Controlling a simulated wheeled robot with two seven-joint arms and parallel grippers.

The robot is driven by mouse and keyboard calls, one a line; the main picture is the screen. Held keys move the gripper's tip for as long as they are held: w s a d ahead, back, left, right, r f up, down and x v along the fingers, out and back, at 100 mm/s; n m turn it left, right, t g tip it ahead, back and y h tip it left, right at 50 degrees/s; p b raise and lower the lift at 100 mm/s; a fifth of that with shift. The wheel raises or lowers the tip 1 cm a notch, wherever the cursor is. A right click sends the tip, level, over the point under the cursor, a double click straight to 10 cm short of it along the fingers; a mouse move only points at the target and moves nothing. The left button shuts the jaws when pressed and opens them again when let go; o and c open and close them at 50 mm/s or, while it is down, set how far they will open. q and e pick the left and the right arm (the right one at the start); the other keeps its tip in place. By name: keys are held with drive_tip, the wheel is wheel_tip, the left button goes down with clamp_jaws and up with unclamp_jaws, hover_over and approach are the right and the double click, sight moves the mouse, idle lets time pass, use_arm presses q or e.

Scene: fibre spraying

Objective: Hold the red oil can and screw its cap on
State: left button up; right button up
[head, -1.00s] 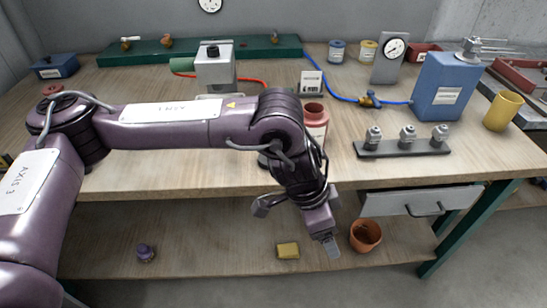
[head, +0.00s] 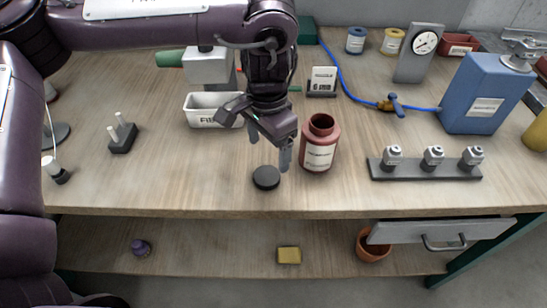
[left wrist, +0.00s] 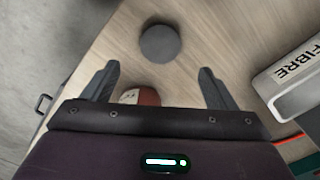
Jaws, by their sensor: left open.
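The red oil can (head: 320,145) stands upright and open-topped near the table's front edge, with a pale label. Its black round cap (head: 266,177) lies flat on the table to the can's left. My left gripper (head: 270,150) is open and empty, pointing down above the table, just behind the cap and left of the can. In the left wrist view the cap (left wrist: 160,43) appears beyond and between the open fingertips (left wrist: 159,70). The can (left wrist: 140,96) is mostly hidden behind the gripper body there. My right gripper is not in view.
A white FIBRE tray (head: 205,116) sits behind and left of my gripper. A rack of several grey fittings (head: 425,172) and a blue can (head: 485,95) stand to the right. A drawer (head: 440,232) hangs open below.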

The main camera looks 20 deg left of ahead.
sight(267, 175)
use_arm(q)
drive_tip(key=shift+w, duration=0.1)
drive_tip(key=shift+s+r, duration=0.1)
drive_tip(key=shift+s, duration=0.3)
drive_tip(key=shift+f, duration=0.25)
wheel_tip(267, 175, down, 2)
drive_tip(key=shift+w, duration=0.1)
drive_tip(key=shift+f, duration=0.15)
drive_tip(key=shift+a+f+p, duration=0.15)
drive_tip(key=shift+f+p, duration=0.15)
drive_tip(key=shift+f, duration=2.25)
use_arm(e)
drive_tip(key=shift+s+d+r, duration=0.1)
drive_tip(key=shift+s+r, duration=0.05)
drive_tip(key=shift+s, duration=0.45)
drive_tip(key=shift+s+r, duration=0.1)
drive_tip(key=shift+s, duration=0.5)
